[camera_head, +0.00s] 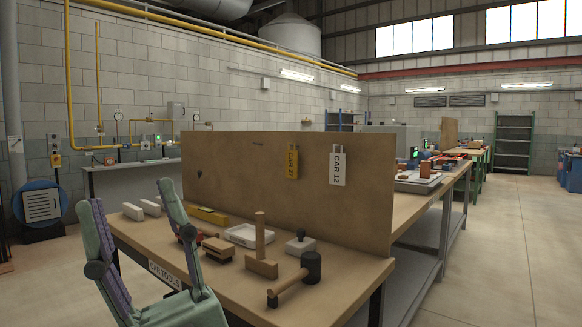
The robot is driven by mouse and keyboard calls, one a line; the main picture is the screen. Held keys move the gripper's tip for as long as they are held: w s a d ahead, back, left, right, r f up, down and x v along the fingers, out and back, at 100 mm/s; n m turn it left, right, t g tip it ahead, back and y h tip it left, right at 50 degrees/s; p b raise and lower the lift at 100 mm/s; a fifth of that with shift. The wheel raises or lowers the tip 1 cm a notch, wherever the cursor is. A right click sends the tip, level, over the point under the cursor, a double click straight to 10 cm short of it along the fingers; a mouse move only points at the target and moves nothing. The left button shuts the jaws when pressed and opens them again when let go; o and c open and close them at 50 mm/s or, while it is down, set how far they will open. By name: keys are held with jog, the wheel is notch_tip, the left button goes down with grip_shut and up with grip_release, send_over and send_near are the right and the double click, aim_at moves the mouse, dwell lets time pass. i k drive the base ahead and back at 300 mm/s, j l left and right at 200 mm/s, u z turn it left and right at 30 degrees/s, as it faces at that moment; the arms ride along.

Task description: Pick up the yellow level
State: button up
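The yellow level (210,216) is a low yellow bar lying on the wooden workbench (340,268), near the foot of the upright board. Its left end is close to my right finger in the picture. My gripper (130,197) is at the lower left, large and near the camera, with green and purple fingers pointing up.
The upright board (240,175) stands behind the level. Right of the level are a white tray (250,236), a wooden T-shaped tool (261,262), a mallet (309,267) and a knobbed block (300,245). A wooden tool (217,248) lies in front; white bars (133,211) are left.

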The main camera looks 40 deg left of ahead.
aim_at(209, 216)
jog(key=u, duration=1.65)
jog(key=i+j, duration=0.2)
jog(key=i+j+z, duration=0.1)
jog(key=i+j, duration=0.15)
jog(key=j, duration=0.2)
jog(key=i+j+z, duration=0.1)
jog(key=i+j, duration=0.25)
jog(key=j, duration=0.3)
jog(key=i+j+z, duration=0.1)
jog(key=j, duration=0.25)
jog(key=i+j, duration=0.3)
jog(key=i+j+z, duration=0.1)
jog(key=j, duration=0.3)
jog(key=i+j+z, duration=0.1)
jog(key=i+j, duration=0.15)
jog(key=j, duration=0.15)
jog(key=i+j, duration=0.15)
jog(key=i, duration=0.2)
